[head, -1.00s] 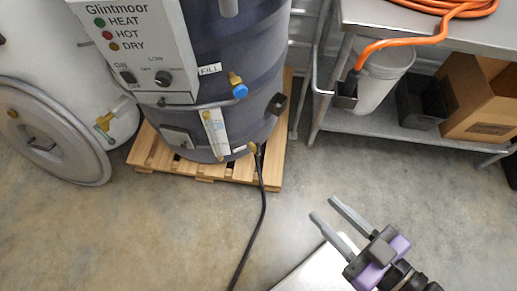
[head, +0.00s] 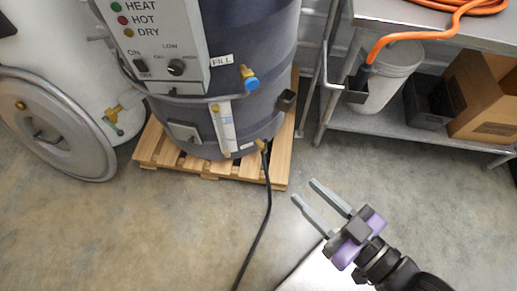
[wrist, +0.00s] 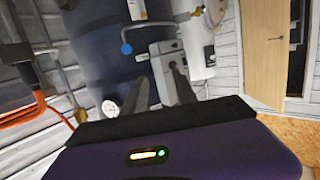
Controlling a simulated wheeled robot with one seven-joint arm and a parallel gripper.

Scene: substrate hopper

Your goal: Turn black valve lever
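A dark blue-grey tank (head: 262,35) stands on a wooden pallet. It carries a brass valve with a blue knob (head: 251,83), a black block-like fitting (head: 287,100) on its right side, and a low brass fitting (head: 261,144) where a black hose runs down. I cannot tell for sure which part is the black valve lever. A brass valve (head: 116,113) on the white tank has a small handle, its colour unclear. My gripper (head: 306,191) is open and empty, in front of the pallet and apart from the tank. The blue knob (wrist: 126,48) also shows in the wrist view.
The black hose (head: 266,205) crosses the floor left of my gripper. A metal shelf table (head: 375,121) with a bucket, a cardboard box and an orange cord stands right. A round grey lid (head: 85,155) is at the left. The floor between pallet and gripper is clear.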

